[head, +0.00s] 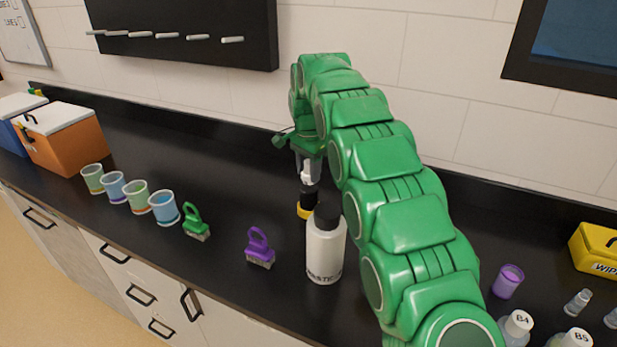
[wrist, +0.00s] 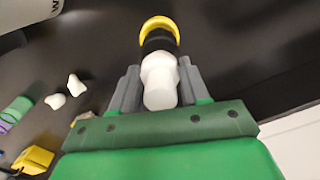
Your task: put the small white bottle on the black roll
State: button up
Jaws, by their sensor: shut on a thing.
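My gripper (head: 308,160) is shut on the small white bottle (head: 307,174). In the wrist view the bottle (wrist: 159,78) sits between the two grey fingers (wrist: 158,88). The black roll (head: 309,198), with a yellow part at its lower end, stands on the black counter directly below the bottle in the head view. In the wrist view the roll (wrist: 158,41) lines up with the bottle's far end, with its yellow rim (wrist: 160,24) beyond. I cannot tell whether the bottle touches the roll or hangs just above it.
A large white bottle with a black cap (head: 325,245) stands close in front of the roll. A purple brush (head: 260,248), a green brush (head: 195,222) and several cups (head: 163,208) stand to the left. The counter behind the cups is clear.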

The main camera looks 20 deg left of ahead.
aim_at(309, 162)
jog(key=shift+f, duration=1.25)
jog(key=shift+f, duration=0.1)
jog(key=o, duration=1.1)
jog(key=shift+c, duration=0.2)
notch_tip(309, 162, up, 7)
jog(key=shift+f, duration=0.1)
jog(key=shift+r, duration=0.4)
